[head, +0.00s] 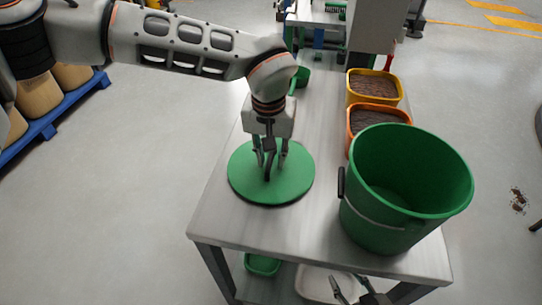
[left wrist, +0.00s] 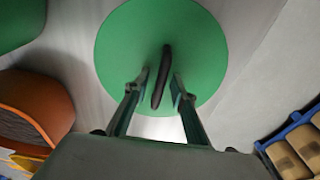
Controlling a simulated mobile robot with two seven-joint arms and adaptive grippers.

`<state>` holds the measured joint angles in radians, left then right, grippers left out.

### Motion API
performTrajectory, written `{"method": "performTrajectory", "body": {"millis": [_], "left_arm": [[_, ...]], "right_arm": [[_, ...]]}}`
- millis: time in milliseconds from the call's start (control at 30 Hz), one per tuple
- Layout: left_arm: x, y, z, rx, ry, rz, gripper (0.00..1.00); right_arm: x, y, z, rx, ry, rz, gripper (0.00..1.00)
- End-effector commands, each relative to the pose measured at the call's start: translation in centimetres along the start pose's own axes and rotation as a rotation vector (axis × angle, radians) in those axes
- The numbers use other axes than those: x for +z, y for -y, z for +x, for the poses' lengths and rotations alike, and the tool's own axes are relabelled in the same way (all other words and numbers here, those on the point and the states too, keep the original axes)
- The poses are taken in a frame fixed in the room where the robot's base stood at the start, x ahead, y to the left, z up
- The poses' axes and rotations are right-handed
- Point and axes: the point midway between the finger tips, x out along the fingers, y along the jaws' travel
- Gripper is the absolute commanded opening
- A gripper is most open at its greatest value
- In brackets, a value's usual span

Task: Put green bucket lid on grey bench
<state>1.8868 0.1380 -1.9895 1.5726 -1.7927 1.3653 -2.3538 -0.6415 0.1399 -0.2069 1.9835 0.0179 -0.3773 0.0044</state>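The green bucket lid (head: 243,186) appears to lie flat on the grey bench (head: 318,235), near its left edge. It also shows in the left wrist view (left wrist: 120,45), with a dark handle (left wrist: 162,75) across its middle. My left gripper (head: 269,170) is over the lid, pointing down. Its fingers stand on either side of the handle with small gaps. The green bucket (head: 405,205) stands uncovered on the bench, right of the lid. My right gripper (head: 355,291) shows only partly at the bottom edge, below the bench top, its fingers apart and empty.
A yellow bin (head: 350,97) and an orange bin (head: 352,133) with dark contents stand behind the bucket. A green scoop-like object (head: 302,76) lies further back. A green tray (head: 262,265) and white tray (head: 312,284) are beneath the bench top. The front middle of the bench is clear.

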Motion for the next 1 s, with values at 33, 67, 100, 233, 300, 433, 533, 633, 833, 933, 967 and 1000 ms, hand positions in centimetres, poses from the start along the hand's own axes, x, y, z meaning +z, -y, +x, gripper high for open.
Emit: {"method": "performTrajectory", "body": {"millis": [33,67,100,233,300,433,533,633,833,933,967,1000], "left_arm": [[-0.1,0.0,-0.6,0.001,-0.003,0.000,0.25],[-0.1,0.0,-0.9,0.001,-0.004,0.000,0.25],[-0.2,0.0,-1.5,0.001,-0.005,0.000,0.25],[-0.2,0.0,-3.9,0.000,-0.006,-0.001,0.25],[-0.1,0.0,-5.5,0.001,-0.006,0.000,0.25],[-0.1,0.0,-8.1,0.000,-0.005,-0.002,0.25],[-0.1,0.0,-9.8,0.000,-0.005,0.000,0.25],[-0.1,0.0,-11.0,0.000,-0.004,-0.001,0.25],[0.0,0.0,-12.0,0.000,-0.001,0.000,0.25],[0.0,0.0,-12.1,0.000,-0.001,0.000,0.25],[0.0,0.0,-12.1,0.000,-0.001,0.000,0.25],[0.0,0.0,-12.1,0.000,-0.001,0.000,0.25]], "right_arm": [[-0.1,0.0,0.0,0.000,-0.001,0.000,0.40],[-0.1,0.0,0.0,0.000,-0.001,0.001,0.40],[-0.2,0.0,0.0,0.000,-0.002,0.001,0.40],[-0.4,0.0,-0.1,0.000,-0.004,0.002,0.40],[-0.5,0.0,-0.1,0.000,-0.005,0.003,0.40],[-0.5,0.0,-0.2,-0.001,-0.005,0.005,0.40],[-0.6,0.1,-0.2,-0.003,-0.005,0.006,0.40],[-0.6,0.1,-0.3,-0.003,-0.005,0.007,0.40],[-0.4,0.2,-0.3,-0.005,-0.002,0.008,0.40],[-0.3,0.2,-0.3,-0.005,-0.001,0.009,0.40],[-0.3,0.2,-0.3,-0.005,0.000,0.009,0.40],[-0.3,0.2,-0.3,-0.005,0.000,0.009,0.40]]}}
